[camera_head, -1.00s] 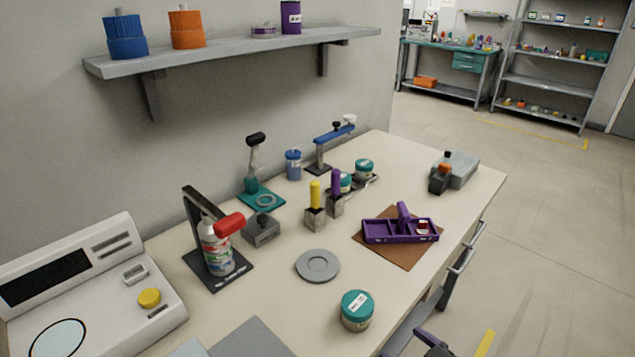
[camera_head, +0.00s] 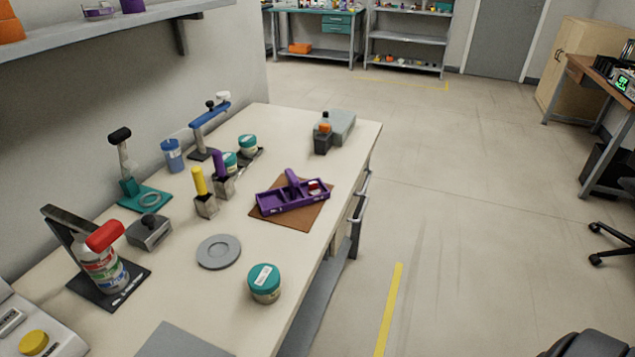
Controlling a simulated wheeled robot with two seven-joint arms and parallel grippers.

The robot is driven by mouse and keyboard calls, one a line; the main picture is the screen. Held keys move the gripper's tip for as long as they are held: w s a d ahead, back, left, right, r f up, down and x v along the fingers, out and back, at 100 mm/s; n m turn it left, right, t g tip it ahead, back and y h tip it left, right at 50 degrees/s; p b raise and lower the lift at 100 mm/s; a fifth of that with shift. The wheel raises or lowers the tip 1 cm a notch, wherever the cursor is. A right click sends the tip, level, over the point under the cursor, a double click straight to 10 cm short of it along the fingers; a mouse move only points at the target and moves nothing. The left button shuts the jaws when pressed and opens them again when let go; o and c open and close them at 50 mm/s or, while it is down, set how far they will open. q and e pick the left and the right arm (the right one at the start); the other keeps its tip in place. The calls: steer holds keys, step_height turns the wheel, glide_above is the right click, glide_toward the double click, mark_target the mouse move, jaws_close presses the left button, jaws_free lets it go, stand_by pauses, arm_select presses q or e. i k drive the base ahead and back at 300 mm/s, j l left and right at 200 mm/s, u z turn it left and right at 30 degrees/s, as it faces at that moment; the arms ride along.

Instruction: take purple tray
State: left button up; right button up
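The purple tray (camera_head: 292,197) lies on a brown mat (camera_head: 264,212) near the right edge of the table. It has an upright handle in its middle and several compartments. A small red and white item (camera_head: 315,187) sits in its right compartment. Neither gripper can be made out in the head view. A dark shape at the bottom right edge may be part of my own body.
The table (camera_head: 190,270) also bears a teal-lidded jar (camera_head: 265,283), a grey disc (camera_head: 218,251), a red-capped bottle (camera_head: 102,256) on a stand, and yellow and purple handled tools. The floor (camera_head: 470,230) right of the table is clear.

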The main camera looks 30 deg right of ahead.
mark_target(295, 196)
steer(key=z, duration=0.9)
